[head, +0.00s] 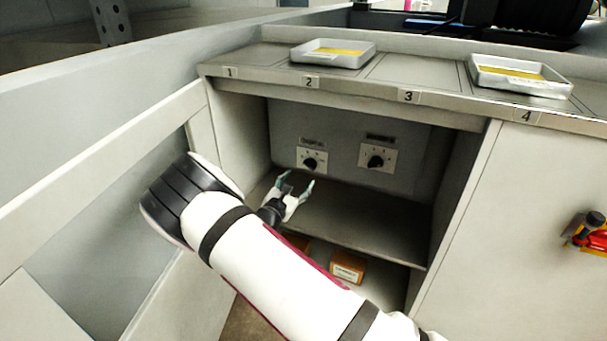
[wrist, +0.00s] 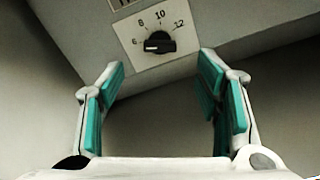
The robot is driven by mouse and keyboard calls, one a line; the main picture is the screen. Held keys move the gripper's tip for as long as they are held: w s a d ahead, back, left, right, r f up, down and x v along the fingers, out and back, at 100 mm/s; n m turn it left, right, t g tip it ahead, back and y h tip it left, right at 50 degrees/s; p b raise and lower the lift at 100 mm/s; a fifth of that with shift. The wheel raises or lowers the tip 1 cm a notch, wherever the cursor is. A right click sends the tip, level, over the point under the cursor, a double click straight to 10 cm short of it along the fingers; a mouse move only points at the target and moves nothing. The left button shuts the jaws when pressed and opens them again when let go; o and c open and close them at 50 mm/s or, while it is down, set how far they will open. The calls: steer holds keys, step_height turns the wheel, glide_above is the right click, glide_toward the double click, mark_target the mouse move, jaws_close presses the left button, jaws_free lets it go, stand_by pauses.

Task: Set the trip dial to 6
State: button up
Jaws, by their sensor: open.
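Two dials with black knobs on pale plates are on the back wall of the cabinet opening: a left dial (head: 311,162) and a right dial (head: 376,160). Their labels are too small to read, so I cannot tell which is the trip dial. The wrist view shows one dial (wrist: 160,42) with marks 6, 8, 10 and 12. Its knob lies nearly level, with a white mark at its left end, on the side of the 6. My gripper (head: 294,184) is open and empty, below and in front of the left dial. Its fingers (wrist: 160,70) are apart from the knob.
A shelf (head: 370,222) runs under the dials, with side walls close on both sides. An orange box (head: 347,267) sits below the shelf. Two trays, left (head: 333,54) and right (head: 520,76), stand on the numbered top. A red-handled tool (head: 590,236) is on the right panel.

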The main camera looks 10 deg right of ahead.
steer(key=shift+v, duration=1.7)
